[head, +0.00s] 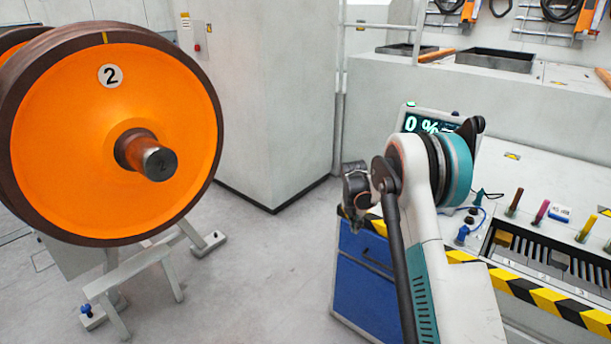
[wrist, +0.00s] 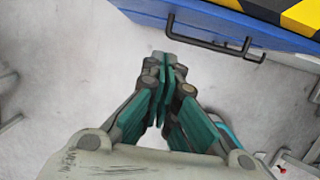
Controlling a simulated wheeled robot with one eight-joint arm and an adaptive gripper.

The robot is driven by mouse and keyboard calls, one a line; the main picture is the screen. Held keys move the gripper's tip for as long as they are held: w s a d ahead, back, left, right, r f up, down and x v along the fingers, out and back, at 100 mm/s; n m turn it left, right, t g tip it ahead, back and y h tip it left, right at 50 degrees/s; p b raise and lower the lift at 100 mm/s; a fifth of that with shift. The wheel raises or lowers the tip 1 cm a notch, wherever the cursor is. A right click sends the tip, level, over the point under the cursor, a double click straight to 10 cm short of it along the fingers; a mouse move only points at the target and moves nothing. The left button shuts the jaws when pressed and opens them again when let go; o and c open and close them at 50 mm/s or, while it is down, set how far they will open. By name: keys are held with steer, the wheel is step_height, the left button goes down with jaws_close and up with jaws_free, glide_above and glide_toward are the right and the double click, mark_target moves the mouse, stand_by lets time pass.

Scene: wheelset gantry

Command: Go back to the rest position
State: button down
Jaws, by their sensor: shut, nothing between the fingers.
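My gripper (wrist: 167,82) points down over bare floor in the wrist view. Its green-padded fingers are together at the tips, with nothing between them. In the head view my arm rises in front of the workbench and hides part of it; the fingers cannot be made out clearly there. The blue cabinet (wrist: 215,28) with a black handle lies just beyond the fingertips in the wrist view, apart from them.
An orange wheel (head: 75,165) marked 2 stands on a grey stand (head: 135,275) at left. The blue cabinet (head: 362,275) and a bench with a yellow-black striped edge (head: 545,298) are at right. A screen (head: 425,123) reads 0 %. Open floor (head: 262,270) lies between.

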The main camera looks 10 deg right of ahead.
steer(key=s+a+r+m+t, duration=0.1)
steer(key=s+a+r+m, duration=0.25)
steer(key=s+r, duration=0.35)
steer(key=s+a+r+m+t, duration=0.1)
steer(key=s+a+r+m, duration=0.3)
steer(key=r, duration=0.6)
steer(key=s+a+r+m+t, duration=0.1)
steer(key=s+a+r+m, duration=0.25)
steer(key=s+r, duration=0.35)
steer(key=s+a+m+t+y, duration=0.1)
steer(key=s+a+m, duration=0.2)
steer(key=s+m, duration=0.4)
steer(key=s+a+r+m+t+y, duration=0.1)
steer(key=s+a+m, duration=0.3)
steer(key=s, duration=1.5)
steer(key=shift+m+t, duration=0.3)
steer(key=shift+m, duration=1.5)
steer(key=shift+r, duration=0.1)
